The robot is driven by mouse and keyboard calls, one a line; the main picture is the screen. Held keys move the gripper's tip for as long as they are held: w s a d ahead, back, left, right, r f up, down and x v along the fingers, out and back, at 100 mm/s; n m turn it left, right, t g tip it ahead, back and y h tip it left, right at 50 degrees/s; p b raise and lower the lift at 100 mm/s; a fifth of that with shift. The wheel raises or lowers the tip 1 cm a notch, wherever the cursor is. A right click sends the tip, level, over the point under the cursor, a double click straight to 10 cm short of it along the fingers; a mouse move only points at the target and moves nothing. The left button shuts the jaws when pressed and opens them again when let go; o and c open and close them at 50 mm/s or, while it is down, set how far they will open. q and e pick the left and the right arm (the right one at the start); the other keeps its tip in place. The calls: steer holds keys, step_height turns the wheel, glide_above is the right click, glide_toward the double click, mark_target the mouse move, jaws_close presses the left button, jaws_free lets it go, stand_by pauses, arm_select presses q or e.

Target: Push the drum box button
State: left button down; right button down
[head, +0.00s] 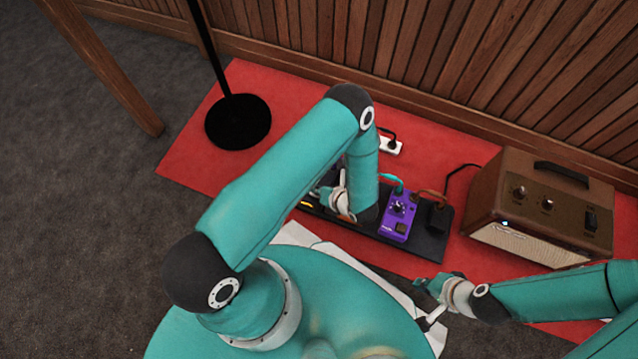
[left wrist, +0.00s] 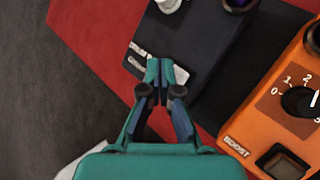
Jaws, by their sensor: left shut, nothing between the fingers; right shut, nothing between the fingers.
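A dark box-shaped pedal (left wrist: 188,42) with a whitish label and knobs at its far end shows in the left wrist view; I cannot read the label, so I cannot tell if it is the drum box. My left gripper (left wrist: 160,68) is shut and empty, its tips over the label end of this pedal and covering part of it. I cannot tell if they touch it. No button is clearly visible there. My right gripper (head: 424,304) is shut and empty, low at the front right.
An orange BOOST pedal (left wrist: 255,128) sits right of the dark one. A purple pedal (head: 397,216) with cables stands on the black board (head: 428,244). A brown amplifier (head: 535,205) is at the right, a black stand base (head: 238,121) at the left, on a red mat (head: 190,153).

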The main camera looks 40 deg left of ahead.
arm_select(q)
steer(key=shift+r, duration=0.45)
steer(key=shift+r+p, duration=2.15)
steer(key=shift+r, duration=0.9)
